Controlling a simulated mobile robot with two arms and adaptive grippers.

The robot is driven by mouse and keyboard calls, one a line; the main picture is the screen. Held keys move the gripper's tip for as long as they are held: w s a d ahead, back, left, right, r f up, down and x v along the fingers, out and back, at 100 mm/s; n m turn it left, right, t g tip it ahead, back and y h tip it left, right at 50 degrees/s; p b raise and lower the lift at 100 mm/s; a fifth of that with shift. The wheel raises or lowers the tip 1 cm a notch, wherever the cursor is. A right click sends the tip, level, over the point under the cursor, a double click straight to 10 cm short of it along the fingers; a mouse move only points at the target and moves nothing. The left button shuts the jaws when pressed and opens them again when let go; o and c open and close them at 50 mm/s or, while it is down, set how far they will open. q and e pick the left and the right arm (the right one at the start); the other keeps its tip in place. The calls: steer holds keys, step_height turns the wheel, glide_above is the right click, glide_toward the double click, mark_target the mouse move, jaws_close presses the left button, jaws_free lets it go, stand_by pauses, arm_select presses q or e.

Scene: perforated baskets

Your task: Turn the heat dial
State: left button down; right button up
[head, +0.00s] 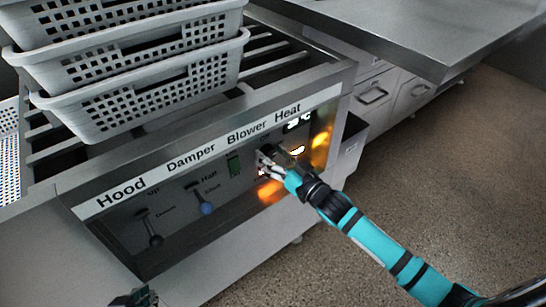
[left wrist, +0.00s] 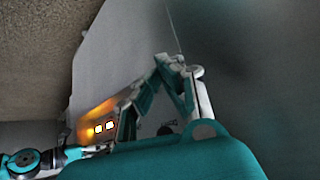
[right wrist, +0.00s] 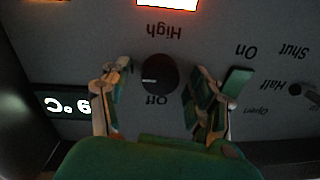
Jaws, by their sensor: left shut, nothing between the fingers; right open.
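The heat dial (right wrist: 159,73) is a round black knob with a pale mark, on a dark panel between upside-down "High" and "Off" labels in the right wrist view. My right gripper (right wrist: 155,88) is open, with one finger on each side of the dial; I cannot tell whether they touch it. In the head view my right gripper (head: 268,163) is at the panel below the "Blower" and "Heat" labels and hides the dial. My left gripper (head: 135,298) shows at the bottom edge of the head view. In the left wrist view its fingers (left wrist: 174,63) are shut and empty.
A lit digital display (right wrist: 67,105) and a glowing window (right wrist: 168,3) are near the dial. Stacked perforated baskets (head: 140,97) stand above. Floor (head: 450,180) is open at right.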

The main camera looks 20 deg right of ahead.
steer(key=c, duration=1.1)
steer(key=n+p, duration=0.2)
steer(key=shift+r+n+p, duration=0.2)
steer(key=shift+n+p, duration=0.1)
steer(key=shift+p, duration=0.05)
steer(key=shift+c, duration=0.2)
arm_select(q)
steer(key=s+a+g+y+p, duration=0.1)
steer(key=s+a+g, duration=0.2)
steer(key=s+g, duration=0.35)
arm_select(e)
steer(key=shift+n, duration=0.8)
steer(key=n+p, duration=0.3)
steer(key=n, duration=0.4)
steer(key=shift+f, duration=0.1)
steer(key=shift+a+n+h+p, duration=0.1)
steer(key=shift+n+h+p, duration=0.3)
steer(key=shift+n, duration=1.2)
arm_select(q)
step_height(320, 180, down, 14)
steer(key=t, duration=0.1)
steer(key=shift+s+d+f, duration=0.2)
steer(key=shift+s+d, duration=0.05)
steer(key=shift+d, duration=0.15)
arm_select(e)
steer(key=shift+f+n, duration=0.1)
steer(key=shift+n, duration=1.3)
